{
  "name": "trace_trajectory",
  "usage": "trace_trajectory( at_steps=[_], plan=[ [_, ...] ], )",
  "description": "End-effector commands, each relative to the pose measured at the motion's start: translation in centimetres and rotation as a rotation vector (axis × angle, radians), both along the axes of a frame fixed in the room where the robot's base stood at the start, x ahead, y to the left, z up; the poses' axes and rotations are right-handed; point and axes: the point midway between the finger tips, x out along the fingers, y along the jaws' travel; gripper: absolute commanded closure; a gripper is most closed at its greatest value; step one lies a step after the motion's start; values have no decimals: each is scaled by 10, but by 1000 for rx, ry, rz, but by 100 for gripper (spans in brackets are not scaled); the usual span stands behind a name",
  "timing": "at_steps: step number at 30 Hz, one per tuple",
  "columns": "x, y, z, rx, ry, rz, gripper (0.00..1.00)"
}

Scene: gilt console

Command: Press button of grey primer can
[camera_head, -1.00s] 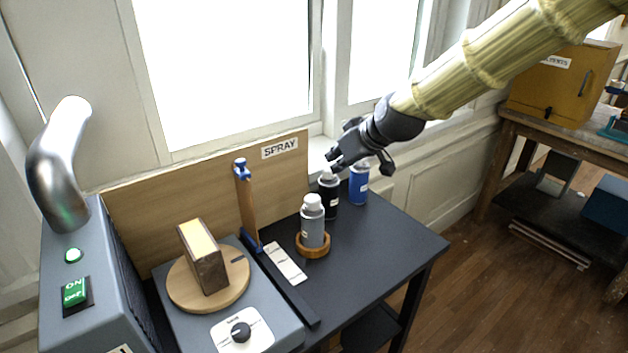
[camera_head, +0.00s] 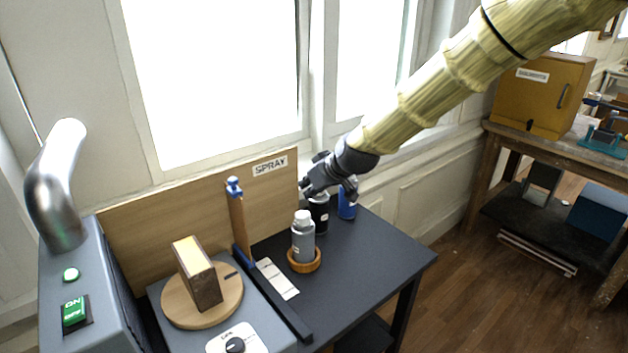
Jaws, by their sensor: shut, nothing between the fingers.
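The grey primer can (camera_head: 303,243) stands upright in a round wooden ring (camera_head: 304,262) on the dark table. It has a pale grey top (camera_head: 302,217). My gripper (camera_head: 308,192) is shut and empty. In the picture it is just above and slightly right of the grey can, over a black can (camera_head: 319,214). The black can's top is hidden by my gripper. I cannot tell whether my gripper touches the black can. A blue can (camera_head: 347,208) stands to the right, partly hidden behind my gripper.
A board with a SPRAY label (camera_head: 270,166) stands behind. To the left are a clamp post (camera_head: 238,222), a wooden turntable (camera_head: 182,314) with a block (camera_head: 198,274), a dial (camera_head: 235,345) and a metal duct (camera_head: 50,190). The front right of the table (camera_head: 375,262) is clear.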

Motion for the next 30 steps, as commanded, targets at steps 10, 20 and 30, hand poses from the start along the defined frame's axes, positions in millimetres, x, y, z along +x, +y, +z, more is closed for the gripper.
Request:
trace_trajectory(
  at_steps=[10,20,30],
  plan=[
    [18,14,-28,0,1,1,100],
    [18,13,-55,-1,0,1,100],
    [18,13,-62,0,-1,1,100]
  ],
)
